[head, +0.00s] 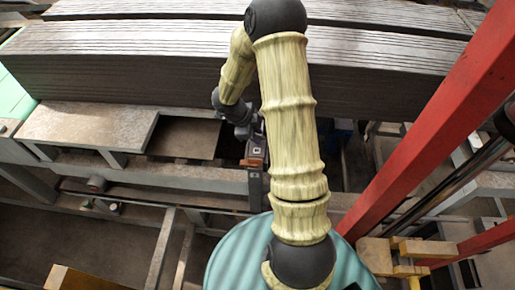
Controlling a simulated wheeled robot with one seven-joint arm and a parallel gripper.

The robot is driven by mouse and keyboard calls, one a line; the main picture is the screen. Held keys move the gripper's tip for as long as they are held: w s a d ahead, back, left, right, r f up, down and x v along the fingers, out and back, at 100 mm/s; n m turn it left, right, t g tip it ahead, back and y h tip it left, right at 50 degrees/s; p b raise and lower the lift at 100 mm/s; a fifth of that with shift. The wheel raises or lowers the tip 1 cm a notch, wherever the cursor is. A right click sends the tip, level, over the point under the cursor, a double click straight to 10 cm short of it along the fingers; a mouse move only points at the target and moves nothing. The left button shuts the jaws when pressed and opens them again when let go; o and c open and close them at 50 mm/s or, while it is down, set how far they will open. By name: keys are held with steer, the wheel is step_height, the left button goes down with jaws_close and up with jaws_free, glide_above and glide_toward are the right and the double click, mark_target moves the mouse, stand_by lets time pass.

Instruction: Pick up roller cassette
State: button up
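My arm rises from the front middle of the head view and bends over toward the left. Its end, my gripper (254,172), points down beside the metal frame and is partly hidden by my own forearm. Its fingers are too small and dark to tell open from shut. A small orange-brown block (251,163) with a pale mark shows right at the arm's end. I cannot tell whether it is the roller cassette, another part or part of the gripper. No other thing stands out clearly as the roller cassette.
Long stacked grey beams (130,65) lie across the back. A worn metal plate (85,128) and a horizontal rail (160,173) lie left of my arm. A red slanted post (430,120) stands at right, with yellowish blocks (410,252) near its foot. The lower-left floor has open room between bars.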

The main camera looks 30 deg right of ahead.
steer(key=shift+x, duration=1.35)
jaws_close()
stand_by(0.7)
